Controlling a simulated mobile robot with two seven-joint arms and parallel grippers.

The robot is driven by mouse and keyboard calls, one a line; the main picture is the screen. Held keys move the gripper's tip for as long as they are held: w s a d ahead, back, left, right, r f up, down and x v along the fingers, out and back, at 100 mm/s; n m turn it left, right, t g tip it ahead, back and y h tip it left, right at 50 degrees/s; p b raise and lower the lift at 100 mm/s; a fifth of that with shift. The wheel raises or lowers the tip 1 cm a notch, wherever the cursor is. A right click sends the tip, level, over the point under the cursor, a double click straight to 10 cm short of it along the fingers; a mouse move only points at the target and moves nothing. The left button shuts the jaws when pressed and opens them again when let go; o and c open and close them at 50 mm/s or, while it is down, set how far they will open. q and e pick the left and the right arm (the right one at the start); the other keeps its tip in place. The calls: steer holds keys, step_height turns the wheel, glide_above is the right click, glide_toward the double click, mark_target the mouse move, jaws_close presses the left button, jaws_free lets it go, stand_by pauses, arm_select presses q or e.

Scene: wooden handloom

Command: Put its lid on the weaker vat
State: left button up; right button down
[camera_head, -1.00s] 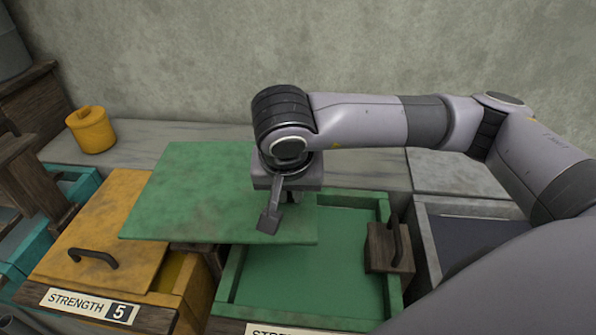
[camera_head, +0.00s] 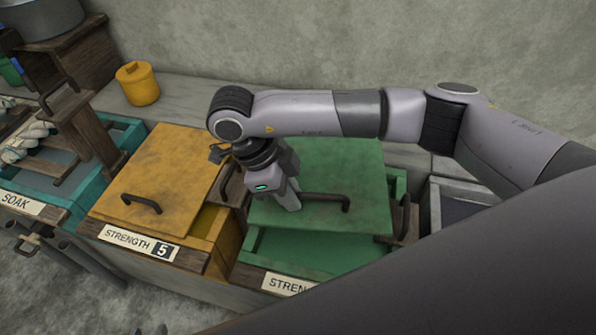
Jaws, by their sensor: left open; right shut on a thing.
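The green lid (camera_head: 335,165) is over the back and middle of the green vat (camera_head: 385,254). A strip of the vat's inside shows along its front. I cannot tell whether the lid rests on the rim or hangs just above it. My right gripper (camera_head: 288,197) is at the left end of the lid's dark handle (camera_head: 325,198), shut on it; the grip is partly hidden. The green vat's label (camera_head: 287,285) is cut off by my arm, its number hidden. The yellow vat, labelled STRENGTH 5 (camera_head: 138,243), has a yellow lid (camera_head: 165,180) on it. My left gripper is not in view.
A yellow pot (camera_head: 138,83) stands on the back ledge. A wooden block with a handle (camera_head: 406,222) is at the green vat's right edge. A teal soak vat (camera_head: 75,195) is at left, a grey vat (camera_head: 455,203) at right. My arm hides the lower right.

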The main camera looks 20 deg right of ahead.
steer(key=a+m+p, duration=0.1)
steer(key=m, duration=0.1)
steer(key=s+a+m+g+y, duration=0.1)
steer(key=m, duration=0.1)
steer(key=shift+s+r+m+p, duration=0.1)
steer(key=shift+s+m+p, duration=0.1)
steer(key=shift+m+p, duration=0.15)
steer(key=shift+s+m+g, duration=0.1)
steer(key=shift+m+g, duration=0.15)
steer(key=shift+g, duration=0.05)
step_height(320, 180, down, 11)
steer(key=b, duration=0.8)
steer(key=shift+r, duration=0.15)
steer(key=shift+a, duration=0.15)
steer(key=w+b, duration=0.1)
steer(key=w+a+b, duration=0.1)
steer(key=b, duration=0.1)
steer(key=shift+w+a+f, duration=0.15)
steer(key=shift+a+f, duration=0.1)
